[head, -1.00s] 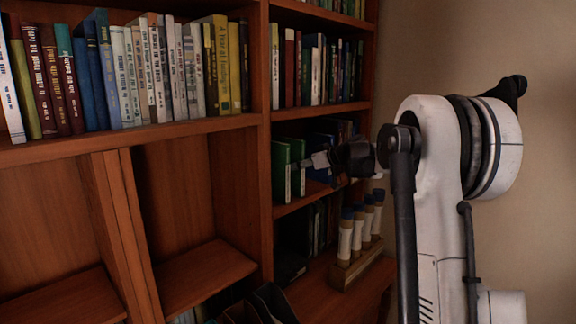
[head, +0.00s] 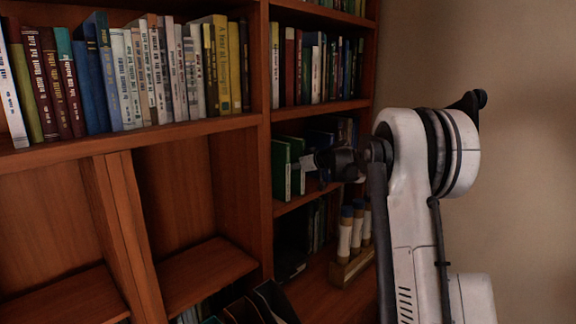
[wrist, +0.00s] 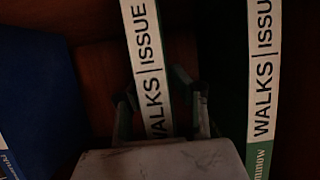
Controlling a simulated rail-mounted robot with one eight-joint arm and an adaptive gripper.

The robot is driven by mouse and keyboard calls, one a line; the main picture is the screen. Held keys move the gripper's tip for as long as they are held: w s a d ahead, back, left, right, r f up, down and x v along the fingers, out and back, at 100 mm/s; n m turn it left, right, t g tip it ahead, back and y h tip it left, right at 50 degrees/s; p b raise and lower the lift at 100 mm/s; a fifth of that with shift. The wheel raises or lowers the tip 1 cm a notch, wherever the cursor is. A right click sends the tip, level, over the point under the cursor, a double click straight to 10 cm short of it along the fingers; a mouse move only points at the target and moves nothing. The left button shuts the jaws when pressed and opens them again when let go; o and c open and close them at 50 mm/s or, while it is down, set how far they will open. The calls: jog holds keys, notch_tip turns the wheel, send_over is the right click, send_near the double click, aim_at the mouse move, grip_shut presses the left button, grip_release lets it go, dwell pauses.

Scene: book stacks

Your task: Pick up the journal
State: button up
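Two slim green journals with white spines lettered "WALKS | ISSUE" stand on the middle shelf of the right bookcase. In the head view they are the left journal (head: 281,167) and the right journal (head: 297,150). In the wrist view one journal spine (wrist: 150,65) rises between the fingers of my gripper (wrist: 162,115); the other spine (wrist: 263,75) stands to the right. The fingers are apart, one on each side of the nearer spine, with a visible gap. In the head view my gripper (head: 308,162) is at the journals' front, its fingertips partly unclear.
A blue book (wrist: 35,90) stands to the left in the wrist view. Tubes with blue caps stand in a wooden rack (head: 352,268) below my gripper. Shelves of books (head: 150,75) fill the upper left. A shelf board (head: 310,195) lies under the journals.

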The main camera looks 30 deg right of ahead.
grip_shut()
